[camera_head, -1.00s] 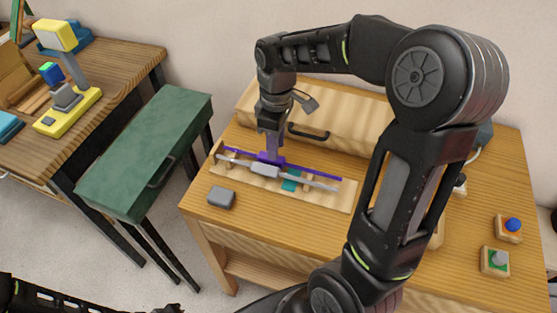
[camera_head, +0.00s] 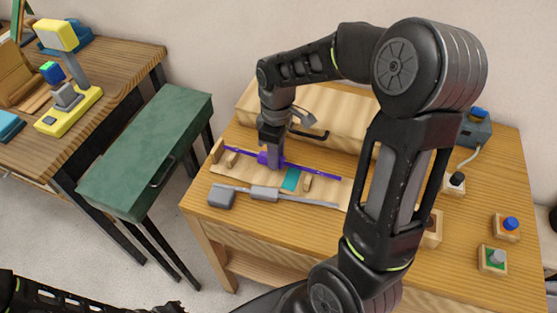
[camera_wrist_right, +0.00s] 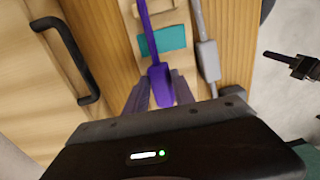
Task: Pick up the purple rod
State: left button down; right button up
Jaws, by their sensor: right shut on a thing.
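The purple rod (camera_head: 312,172) has a thicker purple middle grip and lies lengthwise over the wooden rack board (camera_head: 330,194). My right gripper (camera_head: 271,160) comes down from above and is shut on that grip. The right wrist view shows the purple rod (camera_wrist_right: 147,32) running away from between the fingers of my right gripper (camera_wrist_right: 160,88). I cannot tell whether the rod is clear of its wooden supports. My left arm shows at the bottom left; its gripper (camera_head: 170,308) is cut by the frame edge, and its jaws are unclear.
A grey rod (camera_head: 298,198) with a thick grip lies askew along the rack's front edge, beside a grey block (camera_head: 221,197). A teal patch (camera_head: 291,179) marks the board. A wooden case with a black handle (camera_head: 309,134) stands behind. Buttons (camera_head: 511,223) sit at the right.

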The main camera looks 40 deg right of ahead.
grip_shut()
notch_tip(320, 180, up, 10)
jog(key=b, duration=0.1)
dwell(0.6)
dwell(0.5)
jog(key=f+y+p, duration=0.1)
jog(key=p, duration=0.7)
jog(key=shift+f+g, duration=0.3)
jog(key=shift+g, duration=0.1)
jog(key=shift+f, duration=0.2)
